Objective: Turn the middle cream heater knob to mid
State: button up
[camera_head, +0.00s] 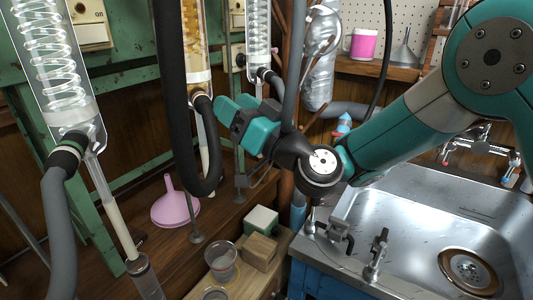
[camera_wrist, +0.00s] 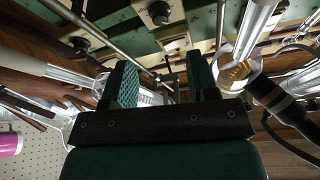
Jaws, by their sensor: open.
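My gripper (camera_head: 240,115) is open, with its two teal fingers pointing left and nothing seen between them. It is beside the lower end of the amber-filled glass condenser (camera_head: 198,45). In the wrist view the gripper (camera_wrist: 160,78) also shows spread fingers. A cream heater box (camera_head: 92,28) with a knob is at the upper left of the head view, and another cream box (camera_head: 238,18) is near the top centre. In the wrist view a dark round knob (camera_wrist: 159,12) sits on a pale plate ahead of the fingers. I cannot tell which is the middle knob.
Glass condensers (camera_head: 52,60) and thick hoses (camera_head: 172,110) hang close to my gripper. A pink funnel (camera_head: 175,204), a clear beaker (camera_head: 221,262) and a wooden block (camera_head: 259,252) stand below. A metal sink (camera_head: 410,225) is at the right.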

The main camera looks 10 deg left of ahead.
jog(key=b+v, duration=0.7)
jog(key=b, duration=0.1)
jog(key=shift+d, duration=0.15)
jog(key=shift+s, duration=0.25)
